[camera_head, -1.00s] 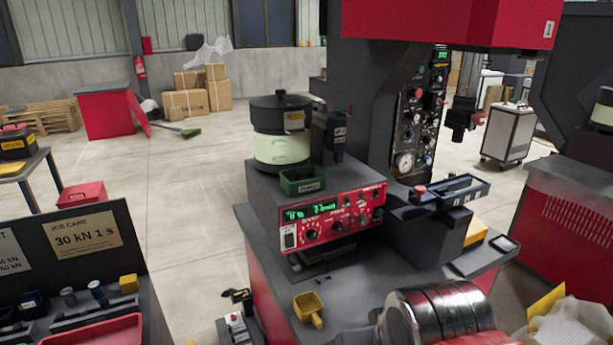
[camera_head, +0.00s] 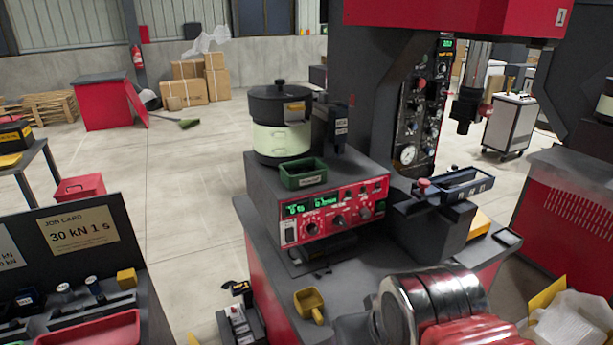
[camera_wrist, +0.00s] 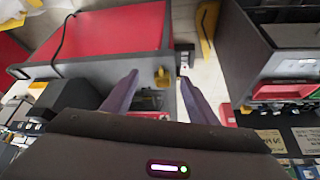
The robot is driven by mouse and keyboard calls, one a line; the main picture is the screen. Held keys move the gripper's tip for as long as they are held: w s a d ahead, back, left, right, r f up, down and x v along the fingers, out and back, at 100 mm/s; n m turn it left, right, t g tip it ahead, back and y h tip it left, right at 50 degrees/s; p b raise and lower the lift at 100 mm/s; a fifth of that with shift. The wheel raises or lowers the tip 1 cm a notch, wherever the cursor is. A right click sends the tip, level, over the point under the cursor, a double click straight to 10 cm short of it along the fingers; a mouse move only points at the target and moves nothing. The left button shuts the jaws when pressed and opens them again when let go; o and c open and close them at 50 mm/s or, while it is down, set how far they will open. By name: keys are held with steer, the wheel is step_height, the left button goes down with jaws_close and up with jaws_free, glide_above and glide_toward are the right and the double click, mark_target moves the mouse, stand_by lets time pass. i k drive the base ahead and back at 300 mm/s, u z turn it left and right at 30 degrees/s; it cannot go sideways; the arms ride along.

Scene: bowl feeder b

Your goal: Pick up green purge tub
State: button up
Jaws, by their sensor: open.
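The green purge tub (camera_head: 303,174) is a small open rectangular tray with a pale label on its front. It sits upright on top of the grey and red control box (camera_head: 330,205), just in front of the round bowl feeder (camera_head: 281,137). My arm shows at the lower right in the head view, with its gripper end not clearly visible. In the wrist view my gripper (camera_wrist: 160,82) has its two fingers spread wide with nothing between them. I cannot make out the tub in the wrist view.
A dark block (camera_head: 340,127) stands beside the bowl, behind the tub. A blue-black tray (camera_head: 462,185) is to the right by the press column. A yellow scoop (camera_head: 309,303) lies on the bench, also showing in the wrist view (camera_wrist: 162,76). The space above the tub looks clear.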

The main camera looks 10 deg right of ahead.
mark_target(304, 174)
steer(key=k, duration=0.6)
steer(key=u, duration=0.6)
steer(key=i, duration=1.1)
